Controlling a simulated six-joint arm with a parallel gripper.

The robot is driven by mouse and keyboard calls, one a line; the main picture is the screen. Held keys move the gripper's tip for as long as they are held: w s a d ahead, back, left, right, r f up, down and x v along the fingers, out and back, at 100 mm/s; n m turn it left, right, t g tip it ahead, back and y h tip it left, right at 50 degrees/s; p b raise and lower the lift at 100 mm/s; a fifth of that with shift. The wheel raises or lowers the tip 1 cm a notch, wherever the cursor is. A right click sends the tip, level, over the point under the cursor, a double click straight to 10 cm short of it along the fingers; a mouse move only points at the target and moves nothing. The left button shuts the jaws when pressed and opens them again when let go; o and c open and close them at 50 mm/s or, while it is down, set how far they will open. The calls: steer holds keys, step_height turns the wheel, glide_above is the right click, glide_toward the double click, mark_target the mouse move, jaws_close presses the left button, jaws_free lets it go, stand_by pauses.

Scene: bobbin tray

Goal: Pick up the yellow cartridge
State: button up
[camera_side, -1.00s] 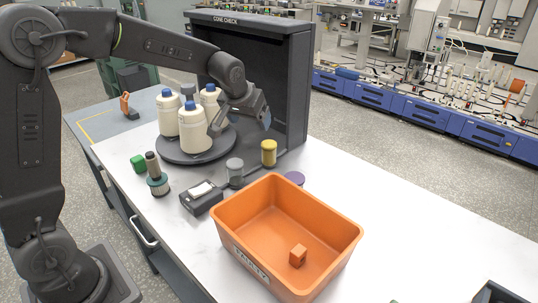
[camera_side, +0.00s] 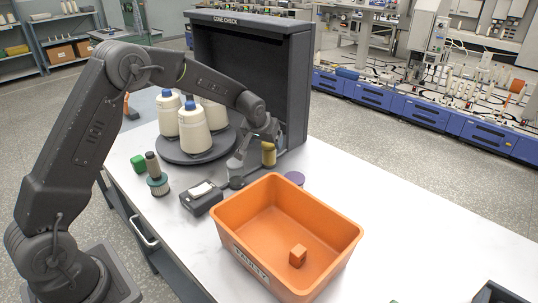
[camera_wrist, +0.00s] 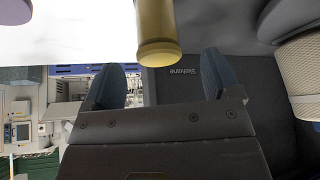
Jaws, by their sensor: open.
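The yellow cartridge (camera_side: 269,156) stands on the table in front of the dark cabinet, with its upper part close to my gripper in the side view. In the wrist view the yellow cartridge (camera_wrist: 157,30) shows between the lines of my two blue-grey fingers, just beyond their tips, nearer the left one. My gripper (camera_side: 256,152) is open and empty, tilted down beside the cartridge. It also shows in the wrist view (camera_wrist: 167,66), with nothing between the fingers. I cannot tell whether a finger touches the cartridge.
A dark turntable (camera_side: 200,157) with white cones is behind left. An orange bin (camera_side: 225,243) stands in front, with a purple disc (camera_side: 295,178) behind it.

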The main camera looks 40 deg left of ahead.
mark_target(269, 144)
steer(key=x, duration=0.4)
steer(key=shift+w+f, duration=0.1)
steer(key=shift+w, duration=0.2)
steer(key=c, duration=1.1)
